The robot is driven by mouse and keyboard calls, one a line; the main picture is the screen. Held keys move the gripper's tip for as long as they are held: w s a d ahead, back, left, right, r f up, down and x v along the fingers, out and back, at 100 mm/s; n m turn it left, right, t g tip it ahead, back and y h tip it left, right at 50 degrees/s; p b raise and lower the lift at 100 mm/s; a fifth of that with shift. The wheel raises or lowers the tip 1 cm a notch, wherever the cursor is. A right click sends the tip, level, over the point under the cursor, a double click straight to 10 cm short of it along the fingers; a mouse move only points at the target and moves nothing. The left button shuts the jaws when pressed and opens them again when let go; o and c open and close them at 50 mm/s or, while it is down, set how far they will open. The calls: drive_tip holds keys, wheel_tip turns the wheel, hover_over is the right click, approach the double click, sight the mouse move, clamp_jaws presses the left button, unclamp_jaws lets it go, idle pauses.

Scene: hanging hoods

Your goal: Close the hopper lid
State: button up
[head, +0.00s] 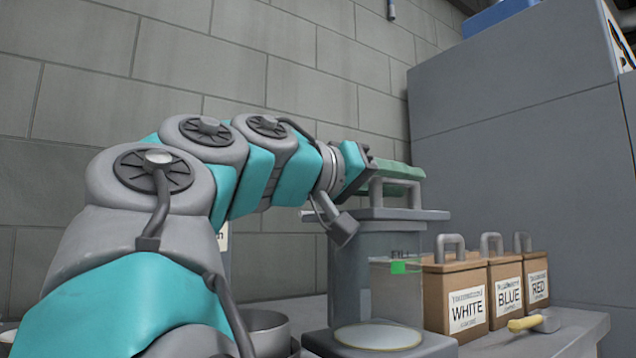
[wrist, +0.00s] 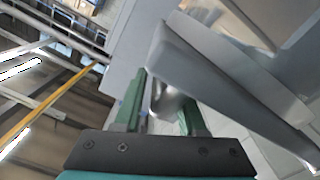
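The hopper (head: 350,265) is a grey box with a see-through front, standing in the middle of the head view. Its flat grey lid (head: 432,214) looks level on top of it, and it also fills the upper right of the wrist view (wrist: 225,90). A grey loop handle (head: 395,184) stands on the lid. My gripper (head: 398,170) is at the top of this handle. In the wrist view its green fingers (wrist: 165,100) are apart, with a grey bar, seemingly the handle, between them. Whether they touch it is unclear.
Brown boxes marked WHITE (head: 467,310), BLUE (head: 508,295) and RED (head: 538,286) stand right of the hopper. A scoop with a yellow handle (head: 526,323) lies before them. A round metal pan (head: 268,328) is left. A large grey cabinet (head: 520,170) rises behind the boxes.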

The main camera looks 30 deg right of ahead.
sight(373, 178)
drive_tip(key=shift+o, duration=1.1)
drive_tip(key=shift+s+a+p, duration=0.15)
drive_tip(key=shift+a+p, duration=0.4)
drive_tip(key=shift+a, duration=3.35)
